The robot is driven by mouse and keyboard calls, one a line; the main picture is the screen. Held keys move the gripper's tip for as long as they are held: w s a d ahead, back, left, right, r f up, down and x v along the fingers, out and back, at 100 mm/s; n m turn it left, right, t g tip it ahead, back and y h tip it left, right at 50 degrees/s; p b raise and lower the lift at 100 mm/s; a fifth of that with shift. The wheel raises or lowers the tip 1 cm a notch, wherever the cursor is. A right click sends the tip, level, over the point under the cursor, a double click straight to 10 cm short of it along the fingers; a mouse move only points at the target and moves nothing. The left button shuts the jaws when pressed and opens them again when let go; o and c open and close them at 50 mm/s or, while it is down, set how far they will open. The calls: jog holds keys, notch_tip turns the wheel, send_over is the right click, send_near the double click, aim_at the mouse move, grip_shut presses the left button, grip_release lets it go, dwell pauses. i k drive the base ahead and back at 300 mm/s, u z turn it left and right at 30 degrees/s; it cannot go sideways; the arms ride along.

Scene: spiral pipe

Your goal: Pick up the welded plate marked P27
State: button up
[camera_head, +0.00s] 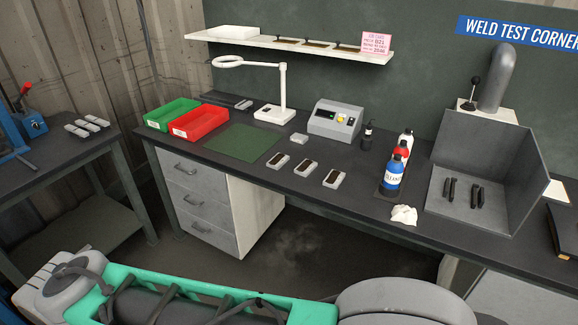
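Three small grey plates, each with a dark weld strip, lie in a slanting row on the dark bench: a left plate (282,160), a middle plate (306,168) and a right plate (333,179). They lie flat and apart from each other, right of the green mat. A smaller plain grey piece (299,138) lies behind them. Any markings on the plates are too small to read, so I cannot tell which one is P27. My gripper is not in view.
On the bench (270,177) stand a green bin (171,113), a red bin (200,122), a magnifier lamp (281,92), a grey control box (335,119) and bottles (394,173). A grey booth (486,165) stands right. Small plates (87,125) lie on the left table.

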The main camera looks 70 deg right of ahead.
aim_at(334, 179)
jog(key=i, duration=0.35)
jog(key=z, duration=2.85)
